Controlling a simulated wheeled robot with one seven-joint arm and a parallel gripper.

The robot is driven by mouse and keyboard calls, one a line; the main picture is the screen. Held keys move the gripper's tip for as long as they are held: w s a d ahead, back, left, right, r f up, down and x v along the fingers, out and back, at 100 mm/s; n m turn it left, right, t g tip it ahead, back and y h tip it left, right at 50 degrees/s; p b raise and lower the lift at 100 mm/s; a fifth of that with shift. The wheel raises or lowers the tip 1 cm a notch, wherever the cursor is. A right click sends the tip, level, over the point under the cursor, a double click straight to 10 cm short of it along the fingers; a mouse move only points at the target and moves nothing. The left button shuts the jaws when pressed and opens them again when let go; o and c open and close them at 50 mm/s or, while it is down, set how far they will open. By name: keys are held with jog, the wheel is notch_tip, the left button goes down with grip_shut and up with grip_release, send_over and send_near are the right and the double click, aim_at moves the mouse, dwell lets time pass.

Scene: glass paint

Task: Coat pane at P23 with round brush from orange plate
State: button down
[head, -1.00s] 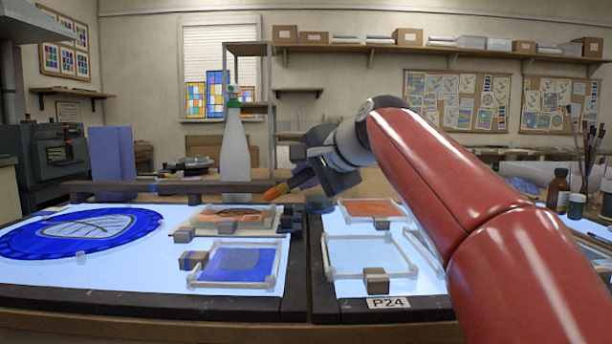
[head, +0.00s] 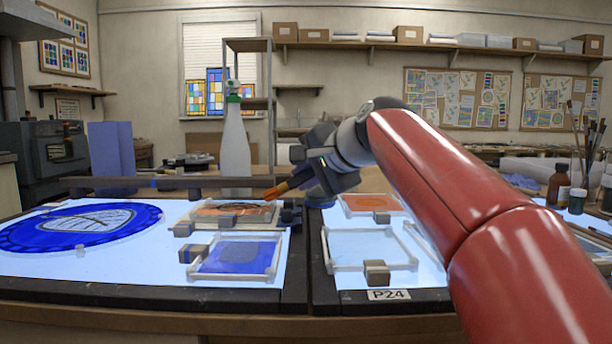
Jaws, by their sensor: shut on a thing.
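My gripper (head: 308,178) is shut on a brush (head: 280,189) with an orange-coloured tip, pointing left and down. The tip is above the right edge of an orange pane (head: 212,211) with dark marks in a frame on the left light table. I cannot tell whether it touches. A blue pane (head: 237,257) lies in front of it. No P23 label is readable; I cannot tell which item is the orange plate.
A large blue round panel (head: 35,236) lies at the left. A white bottle (head: 236,150) stands behind the tables. A brown bottle (head: 558,187) and upright brushes stand at the right. Small blocks sit around the frames. My red arm hides part of the right table.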

jog(key=shift+a, duration=0.1)
jog(key=shift+w+a+p, duration=0.1)
jog(key=shift+a+p, duration=0.3)
jog(key=shift+a, duration=2.65)
jog(key=shift+a, duration=0.15)
send_over(241, 212)
notch_tip(241, 212, up, 5)
jog(key=shift+r, duration=0.1)
